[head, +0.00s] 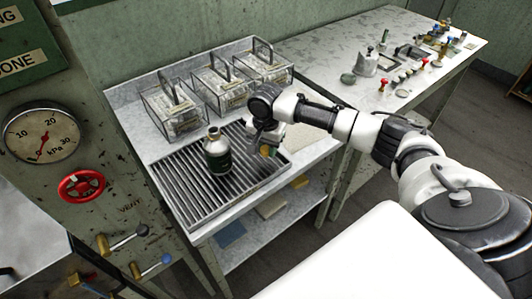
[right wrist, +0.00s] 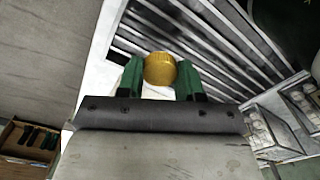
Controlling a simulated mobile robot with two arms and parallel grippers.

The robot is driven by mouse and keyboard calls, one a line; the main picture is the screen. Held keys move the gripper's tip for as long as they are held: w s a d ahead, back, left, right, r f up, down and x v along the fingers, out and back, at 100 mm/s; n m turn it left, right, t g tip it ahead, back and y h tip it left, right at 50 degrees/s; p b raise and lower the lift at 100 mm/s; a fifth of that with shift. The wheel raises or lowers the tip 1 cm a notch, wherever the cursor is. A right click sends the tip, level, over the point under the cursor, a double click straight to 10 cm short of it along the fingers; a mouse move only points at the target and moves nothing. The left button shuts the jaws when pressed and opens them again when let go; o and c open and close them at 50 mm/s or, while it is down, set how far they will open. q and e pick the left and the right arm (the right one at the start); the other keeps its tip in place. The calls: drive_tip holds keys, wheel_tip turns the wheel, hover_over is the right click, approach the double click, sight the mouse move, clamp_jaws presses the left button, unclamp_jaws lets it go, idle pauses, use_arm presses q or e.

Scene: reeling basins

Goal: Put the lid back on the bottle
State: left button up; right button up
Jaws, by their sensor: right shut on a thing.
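The bottle is not visible in that view. My left gripper is not in view.
The drain grate (head: 181,189) lies on a pale bench. Several clear boxes with handles (head: 172,113) stand behind it. A panel with a gauge (head: 41,134) and red valve wheel (head: 81,185) is at the left. A second table (head: 325,48) holds many small items.

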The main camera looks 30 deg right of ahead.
drive_tip(key=s+r, duration=0.8)
drive_tip(key=s, duration=0.3)
drive_tip(key=shift+s+d+b, duration=0.3)
drive_tip(key=shift+s+d, duration=0.05)
drive_tip(key=shift+d, duration=0.1)
drive_tip(key=shift+r, duration=0.1)
